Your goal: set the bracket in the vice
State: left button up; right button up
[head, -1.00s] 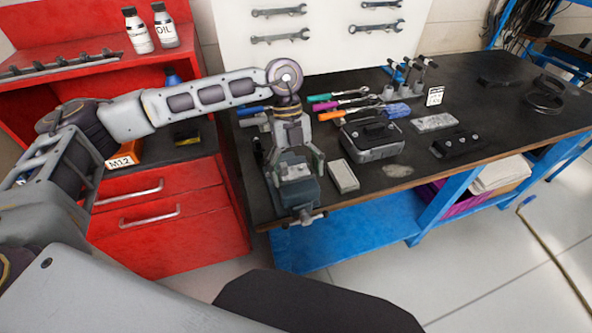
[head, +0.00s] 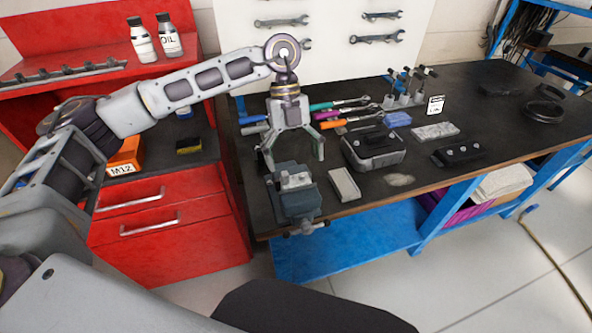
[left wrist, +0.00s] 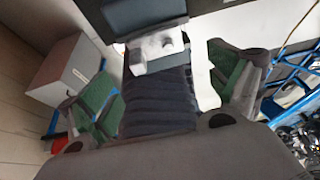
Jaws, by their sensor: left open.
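The vice (head: 298,207) is a blue-grey block at the front left edge of the dark workbench. A pale grey bracket (head: 296,181) sits at the top of the vice, by its jaws. It also shows in the left wrist view (left wrist: 155,52), between and beyond the fingers. I cannot tell how deep it sits or whether the jaws clamp it. My left gripper (head: 293,158) is open and empty above the vice, its fingers spread and apart from the bracket. Its green-padded fingers show in the left wrist view (left wrist: 163,70). My right gripper is not in view.
A pale block (head: 344,184) lies just right of the vice. A red drawer cabinet (head: 165,215) stands at left.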

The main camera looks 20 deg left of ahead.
pick_arm(q)
jog(key=shift+v, duration=3)
notch_tip(320, 180, up, 9)
jog(key=p, duration=0.9)
jog(key=shift+r+p, duration=0.45)
jog(key=shift+p, duration=0.05)
